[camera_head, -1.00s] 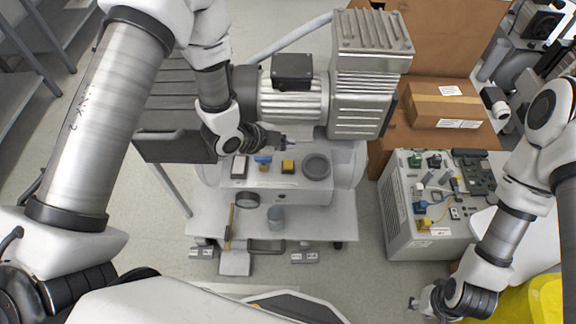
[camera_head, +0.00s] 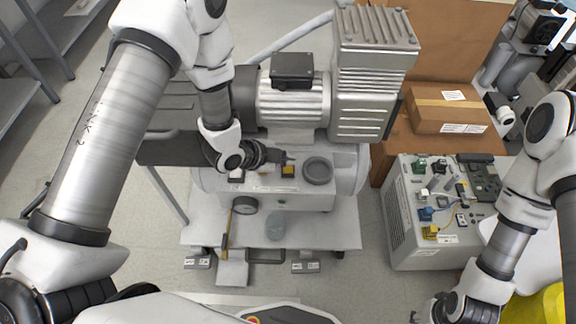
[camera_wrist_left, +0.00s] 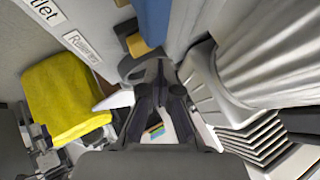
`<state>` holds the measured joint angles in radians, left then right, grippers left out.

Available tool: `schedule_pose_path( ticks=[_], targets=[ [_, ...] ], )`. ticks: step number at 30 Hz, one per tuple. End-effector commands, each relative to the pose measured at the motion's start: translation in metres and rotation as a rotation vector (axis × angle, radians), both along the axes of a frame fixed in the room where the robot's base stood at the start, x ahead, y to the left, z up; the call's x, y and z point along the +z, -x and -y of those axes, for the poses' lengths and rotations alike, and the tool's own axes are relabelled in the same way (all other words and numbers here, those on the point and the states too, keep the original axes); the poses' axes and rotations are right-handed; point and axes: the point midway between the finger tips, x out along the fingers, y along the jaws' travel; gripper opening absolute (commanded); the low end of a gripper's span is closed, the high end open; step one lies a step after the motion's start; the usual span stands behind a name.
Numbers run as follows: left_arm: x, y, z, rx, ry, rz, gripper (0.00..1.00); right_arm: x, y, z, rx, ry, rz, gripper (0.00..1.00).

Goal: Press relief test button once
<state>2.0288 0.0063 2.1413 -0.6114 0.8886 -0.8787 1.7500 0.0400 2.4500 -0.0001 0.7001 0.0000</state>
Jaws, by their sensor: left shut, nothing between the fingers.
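The compressor tank (camera_head: 345,185) carries a row of fittings on its top deck. A small yellow-orange button-like block (camera_head: 288,171) sits there, left of a dark round ring (camera_head: 318,170). In the left wrist view a yellow block (camera_wrist_left: 137,45) and a blue part (camera_wrist_left: 152,20) are near labels, one reading roughly "Relief" (camera_wrist_left: 82,46). My left gripper (camera_head: 287,158) is shut and empty, just behind and above the yellow block; contact cannot be told. Its fingers (camera_wrist_left: 155,72) show in the wrist view. My right gripper (camera_head: 428,312) is low at right, away from the compressor; its jaws are unclear.
The motor (camera_head: 292,100) and finned cylinder head (camera_head: 372,80) rise behind the fittings. A grey unit with parts on top (camera_head: 410,215) and a cardboard box (camera_head: 450,112) stand to the right. Floor at left is clear.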

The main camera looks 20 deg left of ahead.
Motion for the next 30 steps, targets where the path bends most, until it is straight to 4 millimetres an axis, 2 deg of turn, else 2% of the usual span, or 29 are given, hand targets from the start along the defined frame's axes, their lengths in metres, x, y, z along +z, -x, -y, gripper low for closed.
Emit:
schedule_pose_path(
  ticks=[23,30],
  targets=[
    [0.0,0.0,0.0,0.0,0.0,0.0,0.0,-0.0001,0.0,0.0,0.0,0.0,0.0,0.4],
    [-0.0079,0.0001,0.0,0.0,0.0,0.0,0.0,-0.0052,0.0001,0.0,0.0,0.0,0.0,0.4]
  ],
)
